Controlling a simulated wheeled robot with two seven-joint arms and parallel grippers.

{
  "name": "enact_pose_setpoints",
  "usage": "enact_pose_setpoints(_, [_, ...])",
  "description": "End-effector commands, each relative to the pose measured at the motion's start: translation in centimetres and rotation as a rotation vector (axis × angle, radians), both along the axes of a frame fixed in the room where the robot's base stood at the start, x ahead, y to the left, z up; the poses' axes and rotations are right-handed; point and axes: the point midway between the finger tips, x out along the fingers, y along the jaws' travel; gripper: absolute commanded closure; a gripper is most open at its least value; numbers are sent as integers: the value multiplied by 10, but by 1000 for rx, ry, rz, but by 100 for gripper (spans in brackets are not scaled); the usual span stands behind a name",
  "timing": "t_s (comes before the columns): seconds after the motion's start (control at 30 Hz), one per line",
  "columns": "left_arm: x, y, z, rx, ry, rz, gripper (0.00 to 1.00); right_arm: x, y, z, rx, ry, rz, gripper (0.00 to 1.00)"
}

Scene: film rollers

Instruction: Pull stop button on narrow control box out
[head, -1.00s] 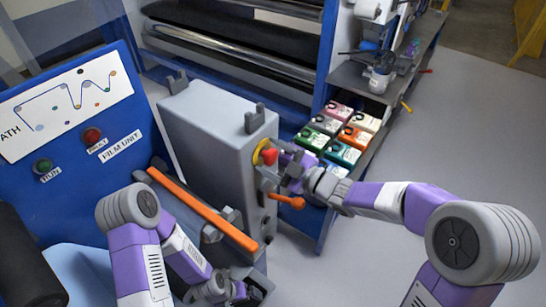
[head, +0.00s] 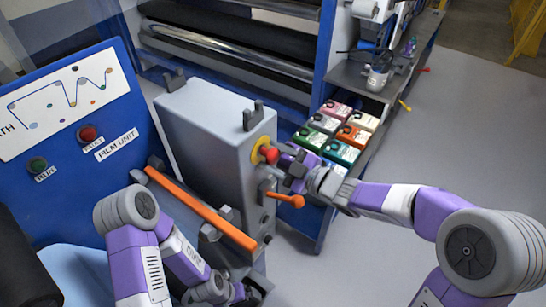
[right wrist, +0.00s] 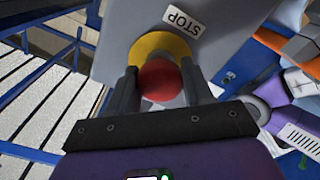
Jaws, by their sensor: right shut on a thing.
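The narrow control box (head: 200,125) is a tall grey cabinet in the middle of the head view. Its red stop button (head: 270,155) sits on a yellow ring (head: 257,148) on the right-hand face. In the right wrist view the red button (right wrist: 159,82) lies between my two fingers, in front of the yellow ring (right wrist: 150,45) and a STOP label (right wrist: 182,20). My right gripper (head: 281,157) is shut on the button. My left gripper (head: 240,292) is low in the head view, away from the button; its finger opening is unclear.
An orange-handled lever (head: 289,200) sticks out just below the button. A long orange bar (head: 200,208) runs along the box's front left. A blue panel (head: 75,145) with run and red buttons stands left. Coloured boxes (head: 340,140) sit on a shelf behind my right gripper.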

Motion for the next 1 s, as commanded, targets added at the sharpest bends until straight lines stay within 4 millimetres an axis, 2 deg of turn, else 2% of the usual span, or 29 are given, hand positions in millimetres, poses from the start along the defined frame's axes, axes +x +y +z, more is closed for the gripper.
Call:
enact_pose_setpoints(0.03, [0,0,0,0,0,0,0,1,-3,-4,-7,9,-7,47])
enact_pose_setpoints(0.17, [0,0,0,0,0,0,0,1,-2,-4,-7,9,-6,27])
enact_pose_setpoints(0.2, [0,0,0,0,0,0,0,1,-2,-4,-6,8,-5,25])
enact_pose_setpoints(0.53, [0,0,0,0,0,0,0,-2,-6,-3,-5,5,-6,25])
enact_pose_setpoints(0.8, [0,0,-3,0,0,0,0,-27,-42,-3,-4,6,-9,25])
enact_pose_setpoints(1.0, [0,0,-3,0,0,0,0,-41,-60,-3,-6,7,-7,25])
